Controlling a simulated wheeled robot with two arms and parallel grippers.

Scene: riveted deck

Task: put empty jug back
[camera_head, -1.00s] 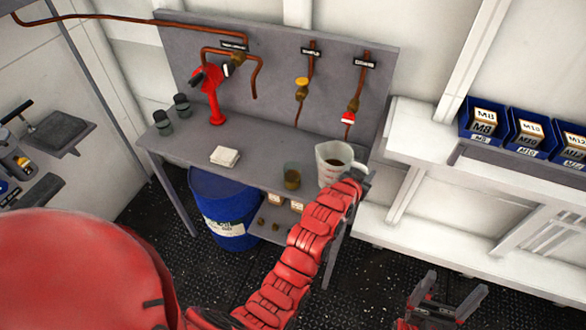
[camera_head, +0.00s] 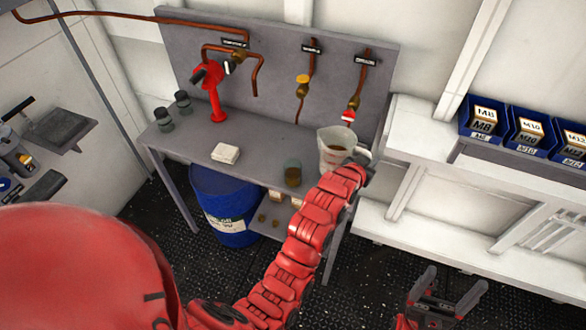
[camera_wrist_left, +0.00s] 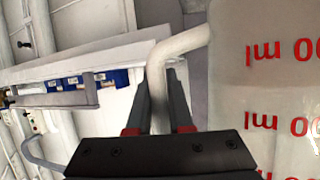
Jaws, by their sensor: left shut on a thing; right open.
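The pale, translucent jug (camera_head: 329,158) is at the right end of the grey bench, in front of its back panel. Something dark brown shows inside its mouth. Red volume markings show on the jug (camera_wrist_left: 255,95) in the left wrist view. My left gripper (camera_head: 366,163) is shut on the jug's handle, with a finger on each side of it in the left wrist view (camera_wrist_left: 160,95). My red left arm hides part of the jug's base, so I cannot tell whether it touches the bench. My right gripper (camera_head: 447,295) is open and empty at the lower right.
A small glass with brown contents (camera_head: 292,174) stands left of the jug. A white pad (camera_head: 225,153), two dark cups and a red tap (camera_head: 214,95) are further left. Copper pipes with valves (camera_head: 353,105) hang above the jug. A blue drum (camera_head: 222,200) stands below.

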